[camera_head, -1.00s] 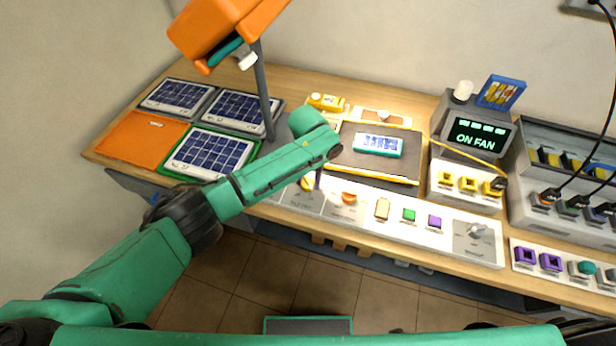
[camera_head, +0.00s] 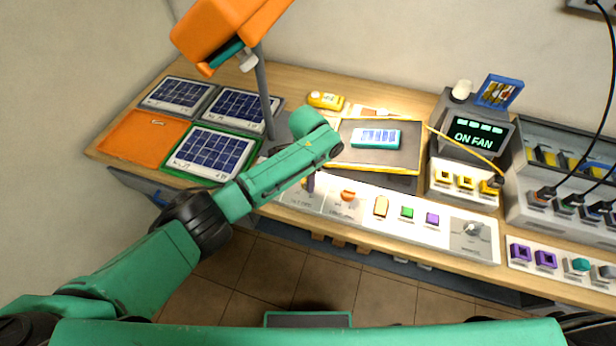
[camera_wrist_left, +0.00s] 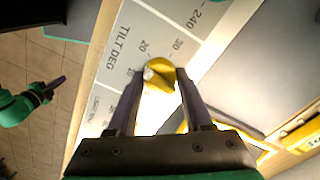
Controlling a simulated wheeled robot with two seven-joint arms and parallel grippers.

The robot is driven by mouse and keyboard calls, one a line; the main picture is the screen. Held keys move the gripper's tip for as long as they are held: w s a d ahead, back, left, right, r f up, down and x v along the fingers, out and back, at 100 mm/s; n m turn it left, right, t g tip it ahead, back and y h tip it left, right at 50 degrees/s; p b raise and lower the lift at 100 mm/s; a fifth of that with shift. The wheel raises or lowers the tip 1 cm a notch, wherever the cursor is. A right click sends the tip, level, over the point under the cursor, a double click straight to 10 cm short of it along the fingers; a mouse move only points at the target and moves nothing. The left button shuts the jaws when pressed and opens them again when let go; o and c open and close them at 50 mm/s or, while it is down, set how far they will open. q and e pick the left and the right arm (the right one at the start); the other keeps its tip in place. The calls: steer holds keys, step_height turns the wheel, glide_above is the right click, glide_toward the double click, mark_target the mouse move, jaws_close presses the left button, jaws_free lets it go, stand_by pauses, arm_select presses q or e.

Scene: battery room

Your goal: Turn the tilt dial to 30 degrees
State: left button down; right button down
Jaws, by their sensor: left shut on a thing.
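The tilt dial (camera_wrist_left: 161,72) is a yellow knob on a pale panel marked "TILT DEG" (camera_wrist_left: 118,45), with 10, 20 and 30 around it. A white spot shows on its side toward the 10 and 20; I cannot read the exact setting. My left gripper (camera_wrist_left: 158,82) is shut on the dial, a finger on each side. In the head view my left arm reaches over the panel and mostly hides the dial. What looks like my right gripper (camera_wrist_left: 50,86) shows small at the left of the wrist view, over the floor and apart from the panel.
A dark yellow-edged platform (camera_head: 400,158) bearing a teal-framed piece (camera_head: 362,138) stands behind the panel. Solar panels (camera_head: 212,150) lie to the left under an orange lamp (camera_head: 225,25). A grey box reads "ON FAN" (camera_head: 474,138). Other controls line the panel (camera_head: 383,222) to the right.

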arm_select(q)
steer(key=m, duration=0.4)
steer(key=shift+w+r+m, duration=0.1)
steer(key=shift+m, duration=0.2)
steer(key=m, duration=0.3)
steer(key=shift+m, duration=0.3)
steer(key=m, duration=0.4)
steer(key=shift+b, duration=0.35)
steer(key=shift+m, duration=1.8)
steer(key=shift+c, duration=1.5)
jaws_free()
